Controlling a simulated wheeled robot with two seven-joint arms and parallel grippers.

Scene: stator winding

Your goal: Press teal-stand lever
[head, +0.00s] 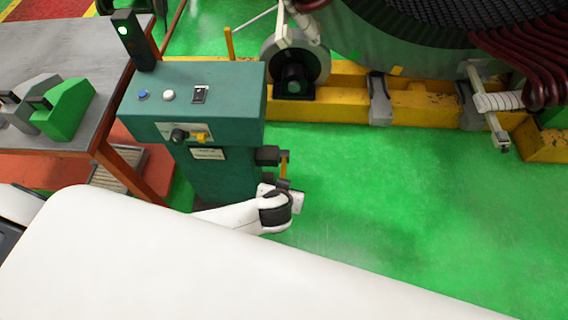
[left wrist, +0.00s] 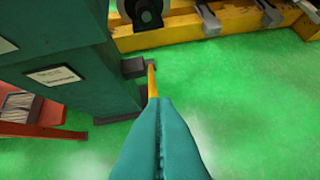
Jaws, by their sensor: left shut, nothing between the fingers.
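The teal stand (head: 205,95) stands left of centre in the head view and also at the left of the left wrist view (left wrist: 75,60). Its yellow lever (head: 284,160) hangs from a dark block (head: 267,155) on the stand's right side. In the left wrist view the lever (left wrist: 151,78) lies just beyond my left gripper (left wrist: 154,101), whose teal fingers are shut and empty. The fingertips overlap the lever's lower end in that view; I cannot tell whether they touch it. In the head view my white left wrist sits just below the lever. My right gripper is out of view.
The stand carries buttons, a yellow switch (head: 201,138) and a lamp post (head: 133,40) lit green. A grey table (head: 85,85) with a green block (head: 67,108) is at the left. A yellow beam (head: 335,100) and a large machine stand behind. Green floor on the right is clear.

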